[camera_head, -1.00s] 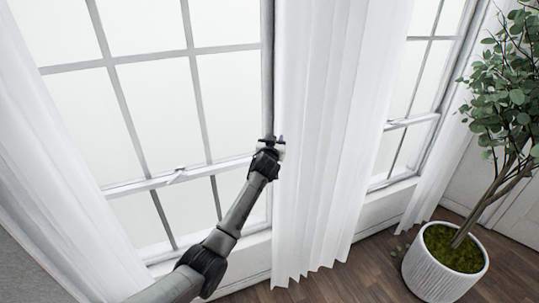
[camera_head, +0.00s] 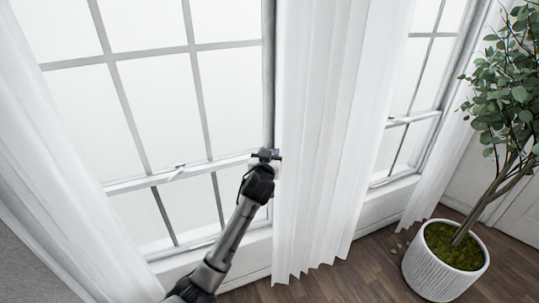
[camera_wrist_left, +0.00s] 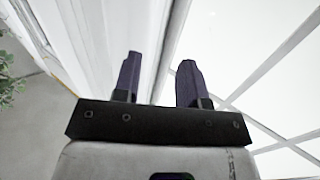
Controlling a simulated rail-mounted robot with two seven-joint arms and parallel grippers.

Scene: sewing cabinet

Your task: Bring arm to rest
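My left arm reaches up from the bottom of the head view, and its gripper (camera_head: 266,154) is in front of the window (camera_head: 235,95), beside the edge of a white curtain (camera_head: 325,130). In the left wrist view the two dark fingers of the left gripper (camera_wrist_left: 158,82) stand apart with nothing between them. The curtain (camera_wrist_left: 155,35) shows behind the fingers there, and the window frame is at the right. I cannot tell from the head view whether the gripper touches the curtain. My right gripper is in neither view.
A second curtain (camera_head: 70,200) hangs at the left. A leafy plant (camera_head: 505,95) in a white ribbed pot (camera_head: 440,275) stands on the wooden floor (camera_head: 350,280) at the right. A second window (camera_head: 410,100) is behind it.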

